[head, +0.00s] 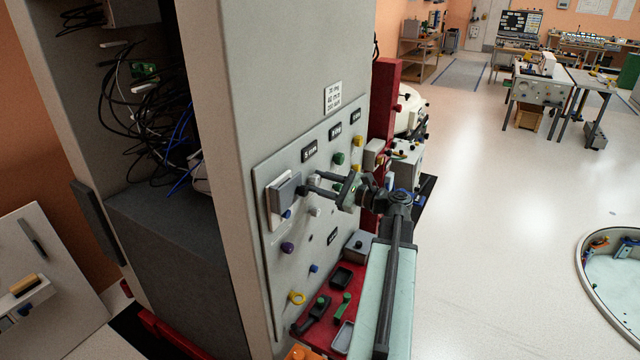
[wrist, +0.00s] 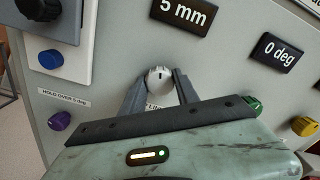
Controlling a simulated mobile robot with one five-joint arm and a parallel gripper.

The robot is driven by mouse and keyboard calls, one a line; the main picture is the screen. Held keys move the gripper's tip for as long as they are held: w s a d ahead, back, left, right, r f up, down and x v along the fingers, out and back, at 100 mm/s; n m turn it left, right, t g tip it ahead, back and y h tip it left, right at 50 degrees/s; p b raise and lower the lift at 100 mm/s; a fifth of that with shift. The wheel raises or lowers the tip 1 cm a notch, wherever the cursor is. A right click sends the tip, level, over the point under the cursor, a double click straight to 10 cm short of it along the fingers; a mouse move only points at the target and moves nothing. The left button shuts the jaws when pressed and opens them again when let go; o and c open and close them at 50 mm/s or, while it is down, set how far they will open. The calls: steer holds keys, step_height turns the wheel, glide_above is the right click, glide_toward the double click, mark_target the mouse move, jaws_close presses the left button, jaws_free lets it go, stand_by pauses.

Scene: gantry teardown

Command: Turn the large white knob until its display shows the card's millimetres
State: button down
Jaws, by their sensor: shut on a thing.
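The large white knob (wrist: 158,78) sits on the grey panel (wrist: 105,75), with a dark mark on its face. My gripper (wrist: 160,92) is shut on it, one finger on each side. In the head view the arm reaches in from the right and my gripper (head: 318,184) meets the panel there, mostly hiding the knob. The black display above the knob (wrist: 183,13) reads 5 mm. The white card (head: 333,97) is above the panel. It has three short lines, too small to read surely.
A display reading 0 deg (wrist: 278,52) is right of the knob. Green (wrist: 253,105), yellow (wrist: 303,126), blue (wrist: 50,59) and purple (wrist: 60,120) knobs are nearby. A grey box (head: 284,192) juts out left of my gripper. A red tray (head: 372,283) with parts lies below.

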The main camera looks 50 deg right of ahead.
steer(key=n, duration=1.4)
steer(key=shift+n, duration=0.3)
steer(key=n, duration=0.3)
steer(key=shift+f+n, duration=0.1)
steer(key=shift+n, duration=0.2)
steer(key=n, duration=0.3)
steer(key=shift+n, duration=0.4)
steer(key=n, duration=0.6)
steer(key=shift+n, duration=0.3)
steer(key=c, duration=0.9)
jaws_free()
